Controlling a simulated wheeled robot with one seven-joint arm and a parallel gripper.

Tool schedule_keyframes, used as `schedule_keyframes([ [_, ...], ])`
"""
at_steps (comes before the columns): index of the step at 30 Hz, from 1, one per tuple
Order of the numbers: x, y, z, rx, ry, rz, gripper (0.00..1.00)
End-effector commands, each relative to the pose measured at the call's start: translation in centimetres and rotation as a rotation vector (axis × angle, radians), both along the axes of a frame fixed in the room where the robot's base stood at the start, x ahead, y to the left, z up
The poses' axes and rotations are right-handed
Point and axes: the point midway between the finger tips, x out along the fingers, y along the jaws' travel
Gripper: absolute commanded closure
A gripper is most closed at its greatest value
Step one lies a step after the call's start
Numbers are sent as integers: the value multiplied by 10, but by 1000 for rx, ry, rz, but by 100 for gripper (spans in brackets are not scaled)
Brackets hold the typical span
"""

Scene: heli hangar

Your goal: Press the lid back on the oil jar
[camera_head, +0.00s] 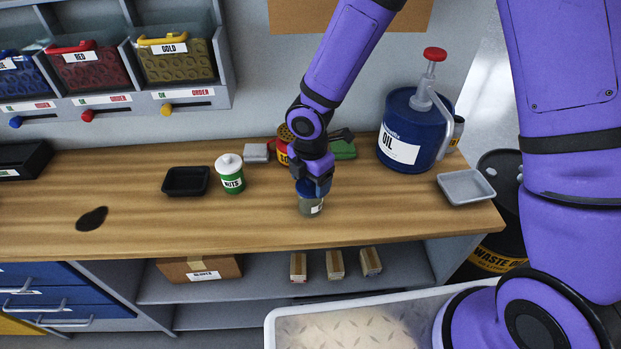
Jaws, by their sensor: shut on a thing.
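A small grey-green jar (308,208) with a white label stands upright on the wooden workbench, near its front edge. My gripper (312,190) points down right over it and is shut on a dark blue lid at the jar's top. The fingers hide much of the lid, and I cannot tell whether it is seated on the rim or just above it. The jar's label is too small and turned to read. A large blue pump can (402,130) marked OIL, with a red knob, stands at the back right.
Left of the jar are a green NUTS jar (231,177) with a white lid and a black tray (186,181). A red and yellow can (283,145) stands behind my gripper. A grey tray (466,187) lies at right. A dark stain (92,218) marks clear bench at left.

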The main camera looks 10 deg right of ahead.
Motion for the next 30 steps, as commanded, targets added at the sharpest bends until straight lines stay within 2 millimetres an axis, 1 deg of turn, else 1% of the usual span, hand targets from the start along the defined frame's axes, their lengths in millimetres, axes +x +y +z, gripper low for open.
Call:
schedule_keyframes([
  [9,0,0,0,0,0,0,52],
  [10,0,0,0,0,0,0,20],
  [11,0,0,0,0,0,0,13],
  [12,0,0,0,0,0,0,4],
  [13,0,0,0,0,0,0,0],
  [23,0,0,0,0,0,0,0],
  [30,1,0,10,0,-1,0,0],
])
